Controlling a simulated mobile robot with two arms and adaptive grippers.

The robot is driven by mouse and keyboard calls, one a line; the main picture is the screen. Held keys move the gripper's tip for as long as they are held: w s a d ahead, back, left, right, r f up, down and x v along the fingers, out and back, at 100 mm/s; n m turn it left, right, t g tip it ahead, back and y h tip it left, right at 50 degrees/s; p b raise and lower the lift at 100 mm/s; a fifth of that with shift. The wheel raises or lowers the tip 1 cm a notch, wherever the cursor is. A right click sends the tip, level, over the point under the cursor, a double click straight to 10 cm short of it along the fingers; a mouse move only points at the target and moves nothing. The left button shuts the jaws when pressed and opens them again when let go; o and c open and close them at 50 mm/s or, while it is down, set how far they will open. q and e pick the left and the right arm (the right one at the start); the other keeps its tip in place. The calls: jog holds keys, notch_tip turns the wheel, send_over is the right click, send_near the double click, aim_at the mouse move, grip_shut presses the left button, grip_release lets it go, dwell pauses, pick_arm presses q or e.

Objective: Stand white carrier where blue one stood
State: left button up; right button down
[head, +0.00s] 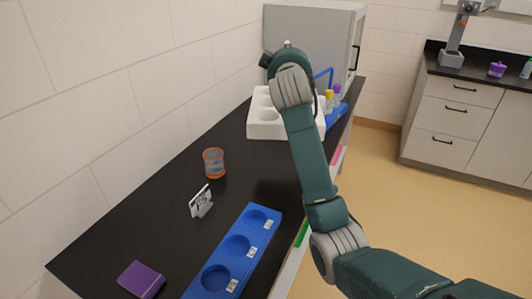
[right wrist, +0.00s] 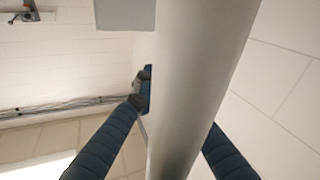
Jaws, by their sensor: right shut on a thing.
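A white block with round wells (head: 262,131) stands towards the far end of the black counter; my right arm partly covers it. Just to its right is a blue carrier (head: 338,117) with a raised blue handle, holding bottles with yellow and purple caps. My right arm reaches across the counter, its hand end high above the white block. In the right wrist view my right gripper (right wrist: 180,112) is shut around a broad pale grey bar (right wrist: 200,60); I cannot tell whether it belongs to a white carrier. The rest of the held thing is hidden. My left gripper is out of view.
A long blue rack (head: 257,238) with labelled round wells lies on the near counter. A small sign (head: 200,202), an orange-rimmed cup (head: 214,163) and a purple notebook (head: 141,280) stand or lie left of it. A grey cabinet (head: 310,25) stands at the far end.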

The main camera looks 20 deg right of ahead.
notch_tip(320, 180, down, 14)
jog(key=shift+s+d+f+p, duration=0.1)
jog(key=shift+f+p, duration=0.15)
jog(key=shift+p, duration=0.25)
jog(key=shift+f, duration=2.55)
jog(key=c, duration=2.2)
grip_release()
jog(key=shift+f+b, duration=0.2)
jog(key=shift+b, duration=0.1)
jog(key=o, duration=0.4)
jog(key=shift+r, duration=0.15)
